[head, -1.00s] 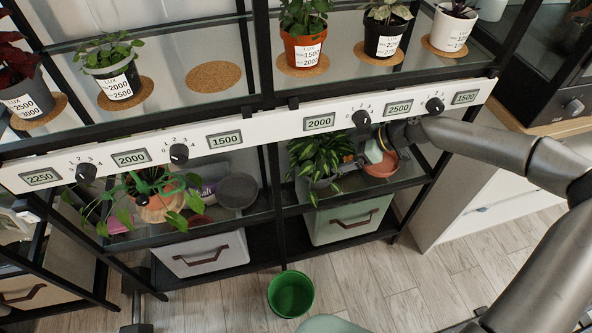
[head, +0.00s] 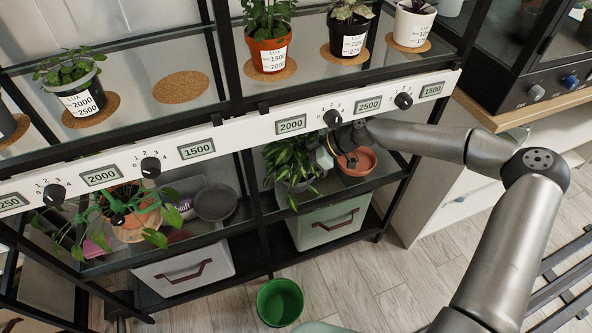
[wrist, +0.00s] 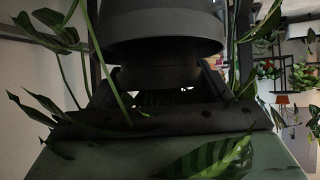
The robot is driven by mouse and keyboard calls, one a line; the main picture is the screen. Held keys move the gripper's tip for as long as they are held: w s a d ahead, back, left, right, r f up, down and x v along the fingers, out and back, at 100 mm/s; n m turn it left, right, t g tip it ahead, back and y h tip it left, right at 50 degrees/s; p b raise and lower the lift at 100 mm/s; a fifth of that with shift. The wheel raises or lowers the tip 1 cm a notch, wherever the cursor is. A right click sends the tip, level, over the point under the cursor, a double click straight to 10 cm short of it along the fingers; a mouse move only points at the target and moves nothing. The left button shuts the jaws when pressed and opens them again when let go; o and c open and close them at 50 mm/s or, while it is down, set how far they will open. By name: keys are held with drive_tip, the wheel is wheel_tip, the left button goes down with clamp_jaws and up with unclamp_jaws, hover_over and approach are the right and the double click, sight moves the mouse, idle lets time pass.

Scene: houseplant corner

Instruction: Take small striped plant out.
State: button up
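The small striped plant (head: 290,158) has long striped green leaves and a grey pot (head: 297,184). It stands on the lower shelf (head: 330,190), above a green box, in the head view. My gripper (head: 330,152) is close at its right side, under the white control rail; its fingertips are hard to make out. In the wrist view a striped leaf (wrist: 210,155) hangs low in front, and more leaves surround a dark rounded form at the top. I cannot tell whether my fingers hold the pot.
A terracotta bowl (head: 357,162) is just right of my gripper. The control rail (head: 240,132) with knobs runs above. A trailing plant (head: 130,205) and a grey bowl (head: 215,203) are farther left. An empty cork mat (head: 181,87) lies on the upper shelf. A green bucket (head: 280,302) stands on the floor.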

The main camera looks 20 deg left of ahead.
drive_tip(key=c, duration=0.4)
drive_tip(key=shift+r, duration=0.15)
